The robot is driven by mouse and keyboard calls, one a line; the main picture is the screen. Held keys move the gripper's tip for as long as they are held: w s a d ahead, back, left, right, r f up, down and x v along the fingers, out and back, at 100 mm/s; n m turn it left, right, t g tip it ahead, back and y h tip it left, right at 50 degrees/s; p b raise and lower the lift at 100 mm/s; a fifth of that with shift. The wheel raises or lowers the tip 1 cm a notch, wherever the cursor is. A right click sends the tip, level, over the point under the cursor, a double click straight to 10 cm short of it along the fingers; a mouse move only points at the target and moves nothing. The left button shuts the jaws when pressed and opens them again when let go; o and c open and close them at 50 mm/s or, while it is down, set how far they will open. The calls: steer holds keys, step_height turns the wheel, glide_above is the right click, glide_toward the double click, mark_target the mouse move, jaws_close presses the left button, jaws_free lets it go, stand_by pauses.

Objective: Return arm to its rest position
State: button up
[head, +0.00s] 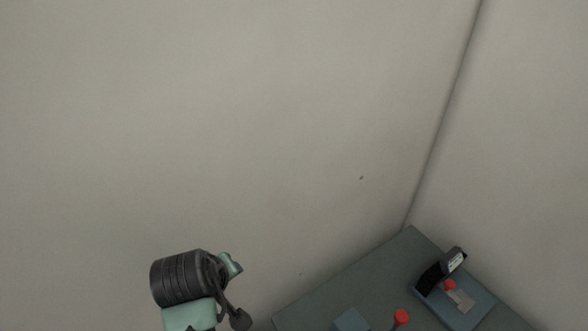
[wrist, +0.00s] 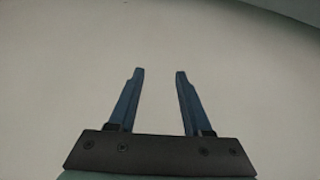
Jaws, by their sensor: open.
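My gripper (wrist: 160,72) shows in the wrist view with its two blue fingers apart and nothing between them. Behind the fingers is only a plain pale surface. In the head view, part of my arm (head: 190,280), a black ribbed joint with pale green parts, stands at the lower left, to the left of the table. The gripper's fingers cannot be made out in the head view.
A dark grey-green table (head: 335,290) fills the lower right corner. On it are a blue fixture (head: 470,308) with a dark upright part, a red knob (head: 401,317) and a blue block (head: 351,320). Bare walls (head: 240,130) meet in a corner behind.

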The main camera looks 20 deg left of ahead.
steer(key=w+d+r+m+t+y, duration=0.1)
steer(key=w+d+r+m+t, duration=0.25)
steer(key=r, duration=0.35)
steer(key=w+d+r+m+t, duration=0.2)
steer(key=w+d+r, duration=0.3)
steer(key=r, duration=0.2)
steer(key=d+r+m+t+h, duration=0.3)
steer(key=d+r+m+t, duration=0.25)
steer(key=d+r, duration=1.05)
steer(key=s+a+r+t+b, duration=0.2)
steer(key=s+r+t+b, duration=0.8)
steer(key=s+r+b, duration=0.2)
step_height(320, 180, up, 2)
steer(key=shift+s+r+t, duration=0.1)
steer(key=shift+s+t, duration=0.3)
steer(key=shift+s, duration=0.05)
steer(key=shift+s, duration=0.1)
